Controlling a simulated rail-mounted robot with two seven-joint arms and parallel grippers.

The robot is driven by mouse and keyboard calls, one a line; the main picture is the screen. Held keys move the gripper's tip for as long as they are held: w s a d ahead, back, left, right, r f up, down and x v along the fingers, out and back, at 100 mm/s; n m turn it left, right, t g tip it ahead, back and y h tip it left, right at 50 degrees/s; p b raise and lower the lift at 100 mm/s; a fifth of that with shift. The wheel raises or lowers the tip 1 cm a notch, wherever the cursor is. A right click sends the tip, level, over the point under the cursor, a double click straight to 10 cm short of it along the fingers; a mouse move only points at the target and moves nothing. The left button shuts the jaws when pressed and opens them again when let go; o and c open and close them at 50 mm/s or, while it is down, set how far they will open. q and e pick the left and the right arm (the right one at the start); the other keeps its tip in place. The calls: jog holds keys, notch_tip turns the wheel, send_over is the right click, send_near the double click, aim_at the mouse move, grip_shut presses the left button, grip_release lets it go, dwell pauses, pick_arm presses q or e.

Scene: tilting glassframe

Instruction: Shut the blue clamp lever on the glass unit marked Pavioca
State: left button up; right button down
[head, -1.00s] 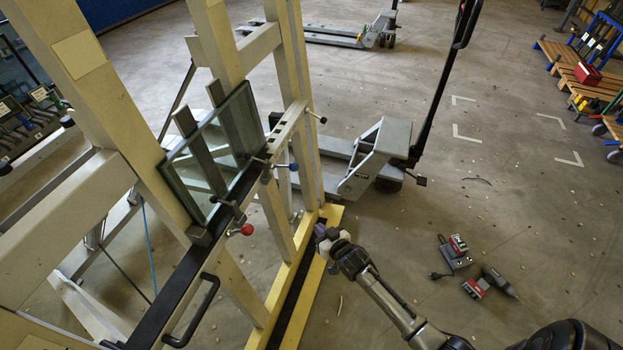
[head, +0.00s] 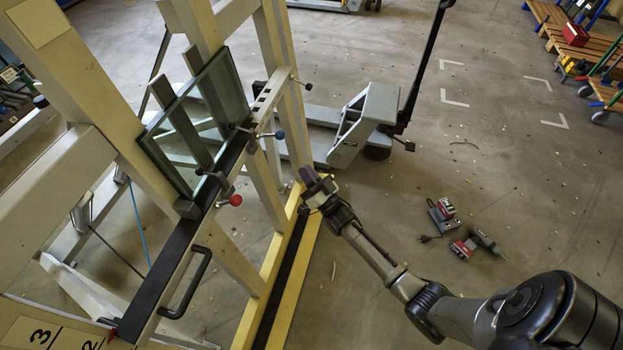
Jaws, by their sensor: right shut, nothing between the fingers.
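The blue clamp lever (head: 280,135) shows as a small blue ball on a thin rod at the front rail of the frame, by the right lower corner of a glass unit (head: 228,88). A clamp lever with a red ball (head: 236,200) sits lower left on the same rail, by the glass unit's left lower corner. I cannot read the name Pavioca on the glass. My right gripper (head: 307,176) is shut and empty. It is below and right of the blue ball in the picture, apart from it. My left gripper is not in view.
The cream tilting frame (head: 88,153) fills the left, with a black handle (head: 188,290) low on its rail. A yellow-edged base strip (head: 297,275) runs below. A pallet jack (head: 365,120) stands behind. A drill (head: 485,240) and charger (head: 441,212) lie on the floor at right.

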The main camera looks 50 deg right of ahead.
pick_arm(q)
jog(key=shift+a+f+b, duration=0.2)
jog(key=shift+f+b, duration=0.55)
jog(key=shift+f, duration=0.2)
pick_arm(e)
send_near(271, 135)
jog(key=w+d+r, duration=0.2)
jog(key=w+r, duration=0.1)
jog(key=shift+r, duration=0.25)
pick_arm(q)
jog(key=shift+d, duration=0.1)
